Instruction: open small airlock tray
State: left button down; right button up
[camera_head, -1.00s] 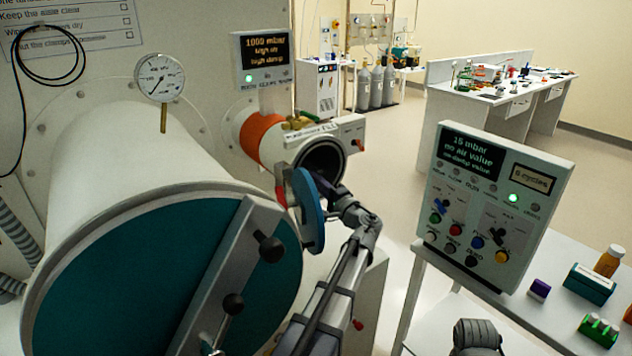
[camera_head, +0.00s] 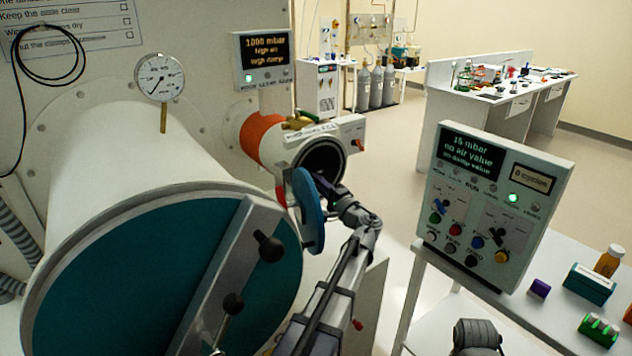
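The small airlock (camera_head: 256,137) is a white tube with an orange band, right of the large airlock. Its round blue-teal door (camera_head: 309,208) stands swung open, and its dark opening (camera_head: 325,160) faces me. My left arm reaches up from the bottom centre, and its gripper (camera_head: 322,184) is at the mouth of the small airlock, beside the open door. The fingertips are dark and partly hidden, so I cannot tell whether they are open or shut. The tray inside is not clearly visible. Part of my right arm shows at the bottom right; its gripper is out of view.
The large airlock's teal door (camera_head: 130,285), with a metal bar and black knobs, fills the left front. A control panel (camera_head: 494,205) stands at right, above a white table (camera_head: 545,320) with small boxes and a bottle (camera_head: 608,262). Open floor lies behind the panel.

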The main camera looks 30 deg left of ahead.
pick_arm(q)
jog(key=r+v, duration=0.2)
jog(key=v, duration=1)
jog(key=r+v, duration=0.2)
jog(key=v, duration=1.1)
jog(key=shift+d, duration=0.65)
pick_arm(e)
jog(key=shift+s+d, duration=0.2)
jog(key=shift+d, duration=0.3)
jog(key=shift+s+d, duration=0.2)
jog(key=shift+d, duration=0.3)
pick_arm(q)
jog(key=shift+s+f, duration=0.1)
jog(key=shift+s, duration=0.05)
jog(key=c, duration=1.2)
grip_release()
